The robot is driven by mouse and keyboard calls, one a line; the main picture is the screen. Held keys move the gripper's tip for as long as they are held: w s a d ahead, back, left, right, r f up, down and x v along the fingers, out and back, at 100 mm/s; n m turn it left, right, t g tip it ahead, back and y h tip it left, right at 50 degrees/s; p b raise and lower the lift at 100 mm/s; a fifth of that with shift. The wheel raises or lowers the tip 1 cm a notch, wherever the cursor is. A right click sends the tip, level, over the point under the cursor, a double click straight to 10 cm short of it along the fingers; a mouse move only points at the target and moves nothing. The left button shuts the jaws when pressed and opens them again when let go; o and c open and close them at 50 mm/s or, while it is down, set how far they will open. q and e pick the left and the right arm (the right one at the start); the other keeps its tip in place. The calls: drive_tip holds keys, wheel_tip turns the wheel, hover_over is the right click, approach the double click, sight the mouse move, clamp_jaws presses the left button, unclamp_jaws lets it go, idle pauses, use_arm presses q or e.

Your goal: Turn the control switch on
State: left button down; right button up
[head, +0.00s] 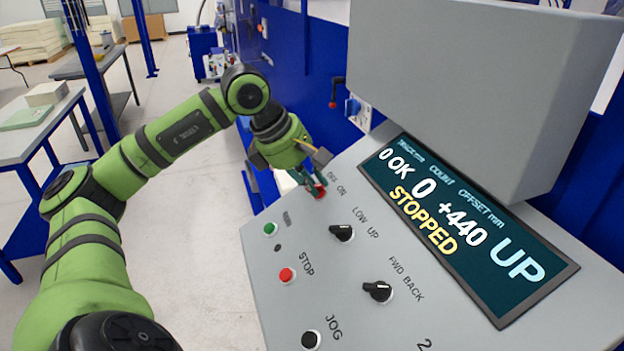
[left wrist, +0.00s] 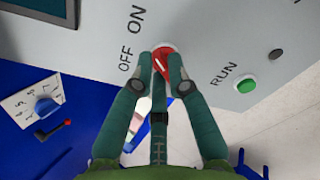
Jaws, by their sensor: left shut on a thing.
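The control switch (left wrist: 162,62) is a red knob beside the OFF and ON labels on the grey control panel (head: 300,240). In the left wrist view the knob sits between my left fingertips (left wrist: 160,78), which are closed on it from both sides. In the head view the switch (head: 320,191) shows as a small red spot at the panel's far edge, partly covered by my left gripper (head: 312,186). The exact angle of the knob is hard to tell behind the fingers. My right gripper is not in view.
The panel also carries a green RUN button (head: 270,228), a red STOP button (head: 286,275), black LOW/UP (head: 342,233) and FWD/BACK (head: 378,291) knobs. The display (head: 460,220) reads STOPPED, +440 and UP. A grey box (head: 470,90) overhangs the panel.

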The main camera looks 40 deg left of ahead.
use_arm(q)
drive_tip(key=c, duration=1.2)
unclamp_jaws()
drive_tip(key=v, duration=1.2)
